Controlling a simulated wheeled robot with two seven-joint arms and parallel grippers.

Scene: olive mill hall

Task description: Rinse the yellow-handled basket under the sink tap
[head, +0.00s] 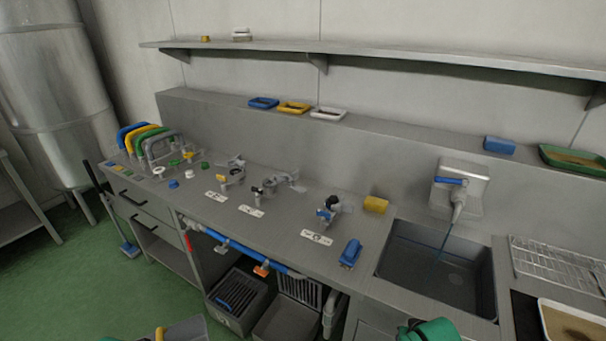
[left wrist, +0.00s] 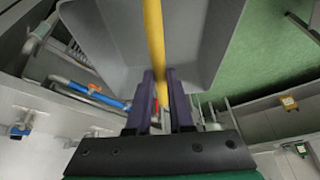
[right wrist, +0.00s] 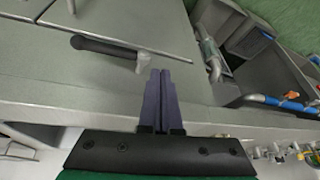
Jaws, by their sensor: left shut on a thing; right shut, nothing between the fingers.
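My left gripper (left wrist: 161,78) is shut on the yellow handle (left wrist: 153,35) of the grey basket (left wrist: 105,35). In the head view only part of the basket (head: 186,330) shows at the bottom edge, in front of the counter. The metal sink (head: 436,278) is set into the counter at the right. The tap (head: 458,205), with a blue lever (head: 450,181), is mounted on the wall behind it. A thin blue streak, apparently water, runs down from its spout. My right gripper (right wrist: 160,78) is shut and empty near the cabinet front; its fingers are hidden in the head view.
A blue brush-like block (head: 350,252) and a yellow block (head: 376,204) lie left of the sink. A wire rack (head: 550,266) and a tray (head: 545,318) stand right of it. Grey crates (head: 238,300) sit under the counter. Green floor (head: 85,290) is free at the left.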

